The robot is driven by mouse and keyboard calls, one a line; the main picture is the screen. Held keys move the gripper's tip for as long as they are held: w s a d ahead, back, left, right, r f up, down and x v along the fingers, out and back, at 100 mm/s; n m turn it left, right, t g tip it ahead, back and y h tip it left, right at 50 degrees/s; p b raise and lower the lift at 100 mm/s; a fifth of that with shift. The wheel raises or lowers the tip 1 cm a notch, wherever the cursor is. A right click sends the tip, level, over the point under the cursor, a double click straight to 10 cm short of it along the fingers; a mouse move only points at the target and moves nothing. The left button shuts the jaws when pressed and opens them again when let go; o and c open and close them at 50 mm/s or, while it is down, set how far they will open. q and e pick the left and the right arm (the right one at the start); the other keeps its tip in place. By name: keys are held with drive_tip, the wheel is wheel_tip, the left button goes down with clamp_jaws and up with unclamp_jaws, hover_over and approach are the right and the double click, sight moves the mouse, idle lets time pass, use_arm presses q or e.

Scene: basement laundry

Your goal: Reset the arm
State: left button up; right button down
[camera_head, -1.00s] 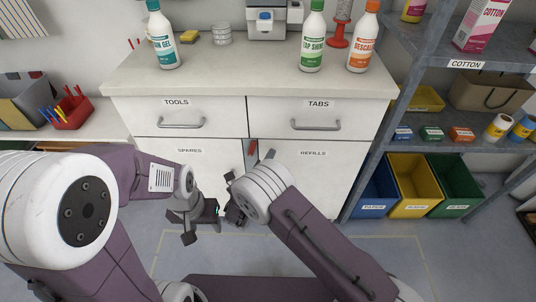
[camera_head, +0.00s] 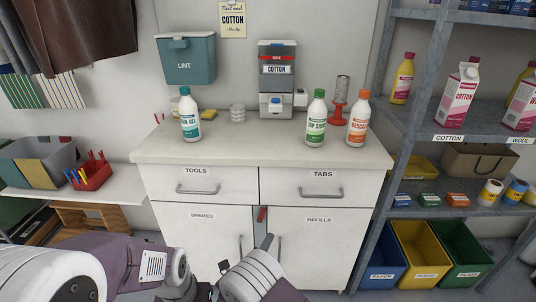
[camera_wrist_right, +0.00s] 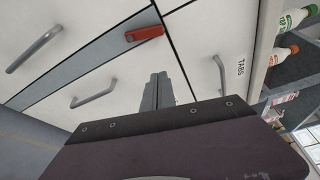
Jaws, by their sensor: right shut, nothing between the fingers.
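My right arm enters the head view from the bottom right. Its gripper (camera_head: 223,267) is low in front of the cabinet doors. In the right wrist view the two grey fingers (camera_wrist_right: 158,92) are together with nothing between them, pointing toward the cabinet front. My left arm enters from the bottom left, bent across. Its gripper (camera_head: 176,292) is mostly cut off by the bottom edge, so its jaws cannot be made out.
A white cabinet (camera_head: 228,183) with drawers and doors stands ahead. A red piece (camera_head: 262,214) sits between the doors. Bottles, including a green-labelled one (camera_head: 315,122), stand on the worktop. A grey shelf unit (camera_head: 455,123) with coloured bins below stands right.

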drive_tip(key=w+d+r+m+g+h, duration=0.1)
drive_tip(key=d+r+m+g+h, duration=0.2)
drive_tip(key=d+r+m, duration=0.5)
drive_tip(key=w+d+r+m+g+h, duration=0.1)
drive_tip(key=d+r+g+h, duration=0.3)
drive_tip(key=d, duration=0.9)
drive_tip(key=s+d+m+g, duration=0.6)
drive_tip(key=s+d+m, duration=0.4)
drive_tip(key=s+d, duration=0.1)
drive_tip(key=s+f+m+g+y, duration=0.4)
drive_tip(key=s+m+y, duration=0.2)
drive_tip(key=s+m, duration=0.5)
drive_tip(key=s+a+f+m+t+y, duration=0.1)
drive_tip(key=s+a+f+m+y, duration=0.2)
drive_tip(key=a+m, duration=0.5)
drive_tip(key=a+f+m+t+y, duration=0.1)
drive_tip(key=a+f+m+y, duration=0.25)
drive_tip(key=a+m, duration=0.4)
use_arm(q)
wheel_tip(320, 180, up, 27)
drive_tip(key=p, duration=2.7)
drive_tip(key=shift+f, duration=0.1)
drive_tip(key=shift+c, duration=1.4)
use_arm(e)
wheel_tip(320, 180, up, 28)
drive_tip(key=d+m, duration=0.1)
drive_tip(key=m, duration=0.1)
drive_tip(key=shift+s+d+y, duration=0.15)
drive_tip(key=shift+d+y, duration=0.2)
drive_tip(key=shift+y, duration=0.1)
